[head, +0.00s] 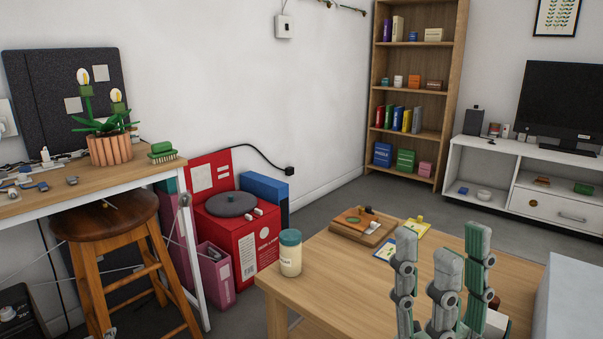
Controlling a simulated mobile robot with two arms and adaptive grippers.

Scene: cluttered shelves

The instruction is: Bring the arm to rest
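My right gripper (443,245) rises from the bottom edge at the lower right of the head view. Its grey and green fingers point up and stand spread apart. I see nothing held between them. The gripper shows in front of the wooden table (345,275) and hides part of its top. The rest of my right arm is out of the picture. My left gripper and arm do not show.
A dark red item and a white item (497,323) lie partly behind my fingers. A pale grey block (570,300) fills the right edge. A stool (105,215) stands left.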

